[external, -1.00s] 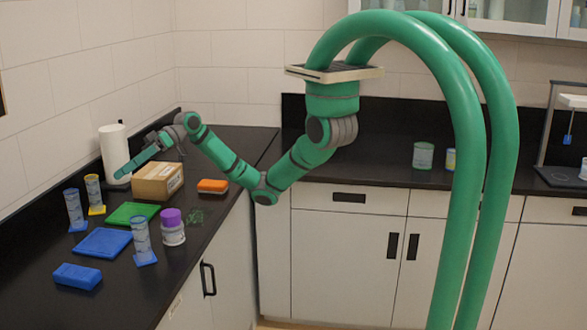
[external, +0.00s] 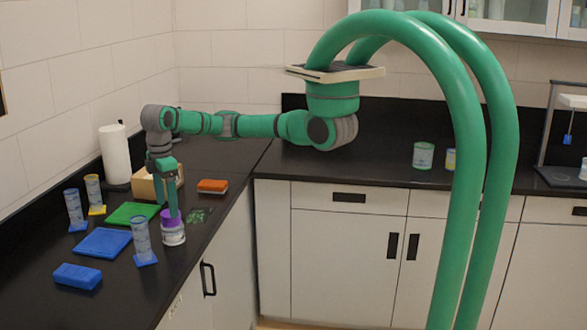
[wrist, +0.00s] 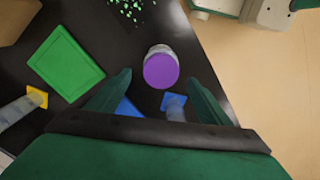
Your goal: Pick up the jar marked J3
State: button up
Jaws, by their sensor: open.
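A white jar with a purple lid (external: 173,234) stands upright on the dark counter near its front edge. Its label is too small to read, so I cannot tell whether it is marked J3. In the wrist view its purple lid (wrist: 160,71) shows just beyond my fingertips, roughly centred between them. My gripper (external: 166,209) points down at the lid, open and empty. In the wrist view my gripper's fingers (wrist: 158,80) are spread apart. I cannot tell whether a finger touches the lid.
A clear cylinder on a blue base (external: 142,240) stands close left of the jar. A green mat (external: 128,213), blue mat (external: 103,243), blue box (external: 78,276), cardboard box (external: 145,187) and orange sponge (external: 212,186) are nearby. Green bits (external: 198,215) lie behind the jar.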

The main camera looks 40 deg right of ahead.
aim_at(168, 213)
notch_tip(168, 213, down, 5)
jog(key=shift+r, duration=0.2)
jog(key=shift+d+f, duration=0.2)
jog(key=shift+f, duration=1.05)
jog(key=shift+d+f, duration=0.15)
jog(key=shift+f, duration=1.1)
jog(key=c, duration=1.2)
